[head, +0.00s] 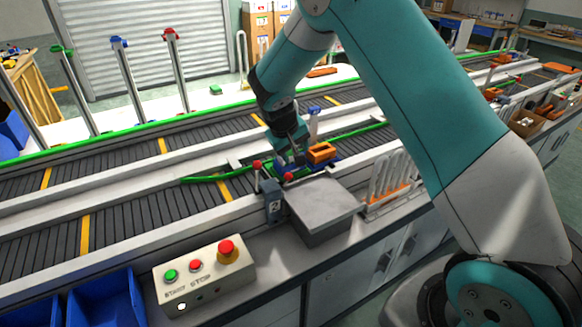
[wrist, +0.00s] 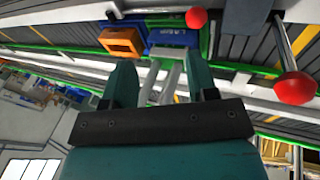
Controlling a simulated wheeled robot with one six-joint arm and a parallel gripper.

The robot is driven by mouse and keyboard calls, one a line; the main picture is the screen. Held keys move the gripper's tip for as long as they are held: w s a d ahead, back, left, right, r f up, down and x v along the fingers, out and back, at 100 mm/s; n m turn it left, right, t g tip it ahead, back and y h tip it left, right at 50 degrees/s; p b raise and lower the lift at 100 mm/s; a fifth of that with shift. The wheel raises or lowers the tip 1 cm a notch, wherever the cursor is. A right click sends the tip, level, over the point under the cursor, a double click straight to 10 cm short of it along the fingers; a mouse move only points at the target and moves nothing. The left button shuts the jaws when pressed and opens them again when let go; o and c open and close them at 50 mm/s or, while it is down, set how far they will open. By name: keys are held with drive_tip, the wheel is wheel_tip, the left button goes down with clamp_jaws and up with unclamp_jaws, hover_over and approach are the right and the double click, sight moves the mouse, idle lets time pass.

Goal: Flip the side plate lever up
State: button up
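My gripper (head: 288,152) is low over the conveyor fixture, beside the blue holder (head: 328,162). In the wrist view its two teal fingers (wrist: 160,65) stand wide apart. Pale grey bars (wrist: 172,80) show in the gap between them, clear of both fingers in the picture. Two red ball knobs show in the head view, one on a thin upright rod (head: 256,164) and one lower by the holder (head: 288,177). The wrist view shows a near red knob (wrist: 294,88) and a farther one (wrist: 196,18). I cannot tell which part is the side plate lever.
An orange block (head: 320,152) sits in the holder. A grey metal box (head: 322,206) stands in front, with a white rack (head: 390,177) to its right. A START/STOP panel (head: 205,275) and blue bins (head: 105,300) are at the front left. Green rails run along the conveyor.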

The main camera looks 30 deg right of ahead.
sight(290, 174)
drive_tip(key=s+d+r+n+y, duration=0.2)
drive_tip(key=r+n+y, duration=0.15)
drive_tip(key=n, duration=0.45)
drive_tip(key=s+d+r+n+y, duration=0.25)
drive_tip(key=n+y, duration=0.25)
drive_tip(key=n, duration=0.3)
drive_tip(key=shift+n+t, duration=0.3)
drive_tip(key=shift+t, duration=0.1)
drive_tip(key=p+x, duration=0.1)
drive_tip(key=x, duration=0.4)
drive_tip(key=p+x, duration=0.2)
drive_tip(key=x, duration=0.4)
drive_tip(key=w+p+x, duration=0.1)
drive_tip(key=p+x, duration=0.1)
drive_tip(key=x, duration=0.4)
drive_tip(key=shift+d, duration=0.25)
clamp_jaws()
